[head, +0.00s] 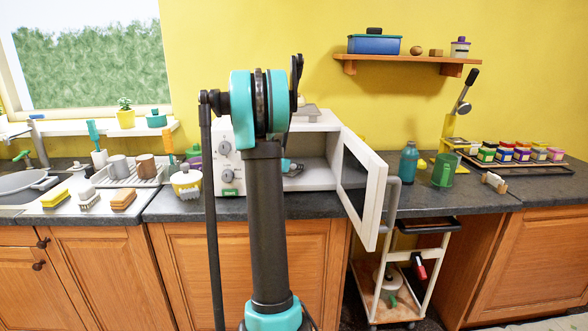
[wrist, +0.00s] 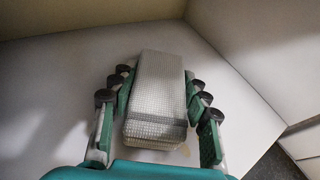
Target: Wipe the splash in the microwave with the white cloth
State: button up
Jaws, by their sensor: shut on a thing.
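The white microwave (head: 228,150) stands on the counter with its door (head: 360,185) swung open to the right. My gripper (wrist: 160,80) is inside it, shut on the folded white cloth (wrist: 158,112), with fingers on both sides. The cloth has a waffle weave and a grey band near its lower end. It lies over the pale cavity floor (wrist: 65,85); I cannot tell whether it touches. A faint tan mark (wrist: 184,150) shows beside the cloth's lower end, perhaps part of the splash. In the head view my arm hides most of the gripper and the cloth.
The open door stands close to the right of my arm. A teal bottle (head: 409,163) and a green mug (head: 443,170) stand right of it. A yellow-and-white pot (head: 186,183) stands left of the microwave. A trolley (head: 428,245) is below the door. The cavity floor around the cloth looks clear.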

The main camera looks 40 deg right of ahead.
aim_at(295, 184)
jog(key=shift+w+d, duration=0.4)
jog(key=shift+w, duration=0.25)
jog(key=shift+s, duration=0.1)
jog(key=shift+s+a, duration=0.6)
jog(key=shift+s, duration=0.3)
jog(key=shift+s+a, duration=0.55)
jog(key=shift+s, duration=0.35)
jog(key=shift+s, duration=0.1)
jog(key=shift+s+a, duration=0.6)
jog(key=shift+s, duration=0.3)
jog(key=shift+s+a, duration=0.55)
jog(key=shift+s, duration=0.3)
jog(key=shift+s+a, duration=0.6)
jog(key=shift+s, duration=0.35)
jog(key=shift+s+a, duration=0.55)
jog(key=shift+s, duration=0.4)
jog(key=shift+r, duration=0.1)
